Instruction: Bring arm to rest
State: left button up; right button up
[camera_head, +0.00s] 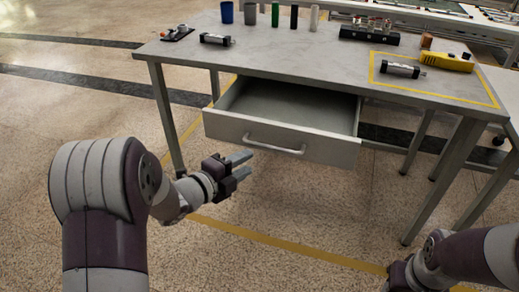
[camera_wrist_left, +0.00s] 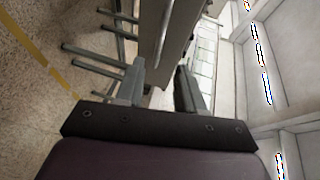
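My left gripper (camera_head: 240,166) is in front of the drawer's left part, apart from the handle and empty. In the left wrist view its two fingers (camera_wrist_left: 158,88) stand apart with nothing between them. My right arm comes in at the lower right of the head view; its gripper fingers are not visible there. The drawer (camera_head: 225,126) under the grey table (camera_head: 290,62) is pulled open and looks empty inside. Its bar handle (camera_head: 273,146) is free.
A yellow outline (camera_head: 440,96) marks the table's right part. Table legs (camera_head: 165,118) stand near my arms. Floor in front is clear.

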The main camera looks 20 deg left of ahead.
pick_arm(q)
jog(key=shift+v, duration=1.2)
